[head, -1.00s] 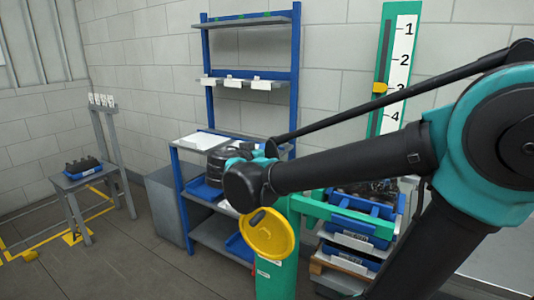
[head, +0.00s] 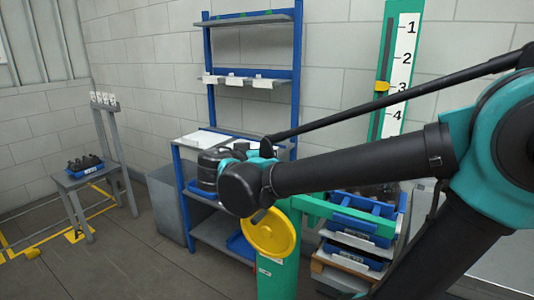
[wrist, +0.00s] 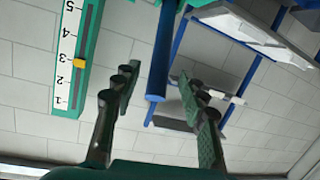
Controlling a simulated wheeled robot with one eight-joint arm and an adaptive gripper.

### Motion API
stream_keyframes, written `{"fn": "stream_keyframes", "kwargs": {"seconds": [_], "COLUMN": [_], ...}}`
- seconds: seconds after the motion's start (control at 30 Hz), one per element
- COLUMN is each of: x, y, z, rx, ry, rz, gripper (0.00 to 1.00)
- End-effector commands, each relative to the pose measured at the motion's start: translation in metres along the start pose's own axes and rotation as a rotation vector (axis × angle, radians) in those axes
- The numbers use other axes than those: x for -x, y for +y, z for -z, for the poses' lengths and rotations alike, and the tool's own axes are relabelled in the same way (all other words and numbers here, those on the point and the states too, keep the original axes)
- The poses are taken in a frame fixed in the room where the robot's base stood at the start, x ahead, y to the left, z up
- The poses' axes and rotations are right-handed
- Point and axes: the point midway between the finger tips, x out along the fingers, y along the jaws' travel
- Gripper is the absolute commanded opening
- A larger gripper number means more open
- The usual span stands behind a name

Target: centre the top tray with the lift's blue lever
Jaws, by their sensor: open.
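My gripper (wrist: 156,82) is open in the wrist view, with one dark finger on each side. A thick blue bar with a blunt end, likely the lift's lever (wrist: 162,50), shows in the gap between the fingers. I cannot tell its depth or whether anything touches it. In the head view the lever cannot be made out, and my arm hides part of the lift. The top blue tray (head: 362,226) sits on the tray stack at the right, partly behind a green bar (head: 340,216). Dark bottles stand at its back. Its centring cannot be judged.
A yellow disc (head: 270,235) is on the green post (head: 277,280) below my arm. A numbered scale (head: 402,70) has its yellow pointer (head: 382,87) near 3. A blue-framed shelf rack (head: 209,95) stands behind. A grey side table (head: 90,177) holds a tray at the left.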

Motion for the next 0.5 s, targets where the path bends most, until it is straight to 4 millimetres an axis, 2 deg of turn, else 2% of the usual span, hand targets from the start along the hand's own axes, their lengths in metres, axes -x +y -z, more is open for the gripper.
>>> {"fn": "stream_keyframes", "kwargs": {"seconds": [0.03, 0.3, 0.5], "x": [0.010, 0.052, 0.074], "y": [-0.001, -0.001, -0.001], "z": [0.000, 0.000, 0.000], "rx": [0.002, 0.001, 0.001], "ry": [0.001, 0.000, 0.000], "rz": [0.005, 0.004, 0.003], "gripper": [0.43, 0.43, 0.43]}}
